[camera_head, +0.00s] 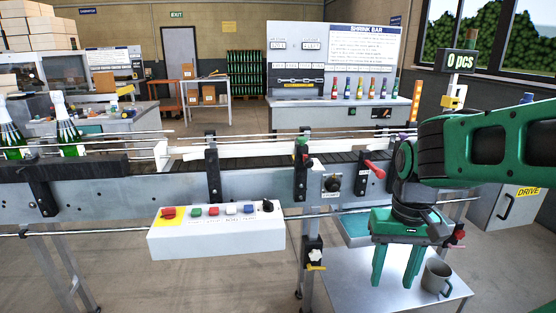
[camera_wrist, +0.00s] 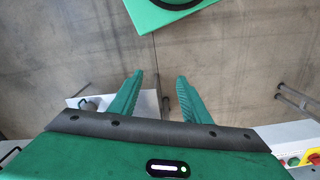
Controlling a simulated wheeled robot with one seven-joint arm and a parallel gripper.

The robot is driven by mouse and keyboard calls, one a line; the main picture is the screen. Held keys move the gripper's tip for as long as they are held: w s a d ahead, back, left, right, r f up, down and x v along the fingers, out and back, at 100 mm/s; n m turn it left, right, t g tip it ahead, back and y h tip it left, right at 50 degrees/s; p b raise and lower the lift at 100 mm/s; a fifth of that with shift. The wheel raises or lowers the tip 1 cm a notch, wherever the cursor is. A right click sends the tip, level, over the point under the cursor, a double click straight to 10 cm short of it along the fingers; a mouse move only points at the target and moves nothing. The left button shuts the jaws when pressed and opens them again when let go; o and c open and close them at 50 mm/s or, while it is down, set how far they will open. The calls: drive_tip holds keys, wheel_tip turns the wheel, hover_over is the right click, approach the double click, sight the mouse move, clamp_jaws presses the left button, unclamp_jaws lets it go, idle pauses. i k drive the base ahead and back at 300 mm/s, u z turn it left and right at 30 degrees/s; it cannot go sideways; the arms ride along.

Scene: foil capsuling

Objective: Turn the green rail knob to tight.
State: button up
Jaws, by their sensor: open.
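A small green knob (camera_head: 302,143) sits on top of a black rail bracket (camera_head: 300,175) at the middle of the conveyor in the head view. It is too small to tell whether it is tight or loose. My gripper (camera_head: 395,278) hangs fingers down in front of the conveyor, to the right of and lower than the knob, apart from it. Its two green fingers are spread and empty. In the wrist view my gripper (camera_wrist: 160,77) shows open with nothing between the fingers. The green knob does not show there.
A white control box (camera_head: 215,238) with coloured buttons stands out left of my gripper. A red lever (camera_head: 375,168) and a black dial (camera_head: 332,183) are on the conveyor front. A mug (camera_head: 436,277) stands on the low metal table (camera_head: 345,285). Bottles (camera_head: 68,128) stand at left.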

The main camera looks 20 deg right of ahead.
sight(301, 140)
drive_tip(key=z, duration=0.4)
drive_tip(key=i, duration=0.95)
drive_tip(key=u, duration=0.4)
